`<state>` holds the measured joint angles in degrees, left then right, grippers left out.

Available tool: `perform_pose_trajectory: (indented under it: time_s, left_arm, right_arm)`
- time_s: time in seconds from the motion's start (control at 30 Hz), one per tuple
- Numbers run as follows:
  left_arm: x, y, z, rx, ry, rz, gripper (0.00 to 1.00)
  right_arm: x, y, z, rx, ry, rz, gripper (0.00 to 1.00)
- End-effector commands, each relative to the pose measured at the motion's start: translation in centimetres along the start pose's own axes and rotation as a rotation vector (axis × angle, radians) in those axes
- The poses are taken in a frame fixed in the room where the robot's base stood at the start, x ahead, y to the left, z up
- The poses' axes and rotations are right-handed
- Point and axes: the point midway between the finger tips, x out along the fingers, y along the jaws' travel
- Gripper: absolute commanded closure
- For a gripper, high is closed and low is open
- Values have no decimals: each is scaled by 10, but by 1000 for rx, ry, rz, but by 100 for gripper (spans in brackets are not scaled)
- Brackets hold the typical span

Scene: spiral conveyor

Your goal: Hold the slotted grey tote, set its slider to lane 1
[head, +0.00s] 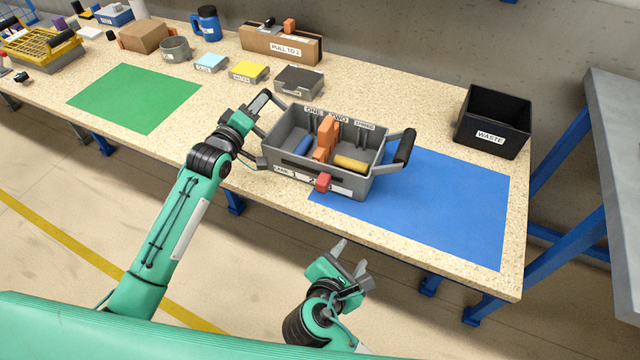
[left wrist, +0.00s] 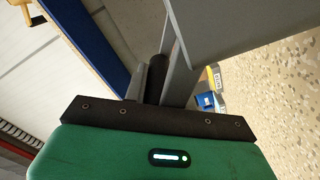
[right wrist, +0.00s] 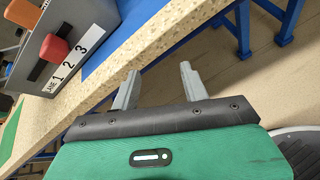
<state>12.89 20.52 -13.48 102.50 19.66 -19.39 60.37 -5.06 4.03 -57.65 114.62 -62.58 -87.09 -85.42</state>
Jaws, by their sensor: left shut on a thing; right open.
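The slotted grey tote (head: 374,180) stands on the bench, partly over the blue mat. Its back wall is marked ONE, TWO, THREE. A red slider knob (head: 323,182) sits on its front slot and shows in the right wrist view (right wrist: 55,48), looking nearest the 2. An orange divider (head: 325,140) stands inside, with a blue cylinder to its left and a yellow one to its right. My left gripper (head: 256,124) is shut on the tote's left handle; the finger contact is partly hidden. My right gripper (head: 352,258) is open and empty, off the bench front, apart from the tote.
The blue mat (head: 450,200) is bare right of the tote. A black WASTE bin (head: 492,135) stands at the back right. Small boxes, a PULL TO 2 carton (head: 280,45) and a blue mug (head: 206,23) line the back. The green mat (head: 134,97) is clear.

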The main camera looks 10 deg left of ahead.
Motion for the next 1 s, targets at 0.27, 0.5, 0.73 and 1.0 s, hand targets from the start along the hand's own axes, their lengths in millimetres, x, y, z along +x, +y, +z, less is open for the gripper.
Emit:
perform_pose_trajectory:
  time_s: [0.27, 0.5, 0.73, 1.0]
  left_arm:
    - [0, -3, 2, -1, -4, -7, 100]
    - [0, -3, 2, -1, -4, -7, 100]
    - [0, -3, 2, -1, -5, -7, 100]
    - [0, -3, 2, -1, -5, -7, 100]
  right_arm:
    - [-44, 94, 0, -376, -327, 136, 55]
    - [-60, 121, 4, -481, -448, 164, 55]
    - [-31, 129, 17, -485, -456, 162, 55]
    - [17, 142, 37, -484, -453, 162, 55]
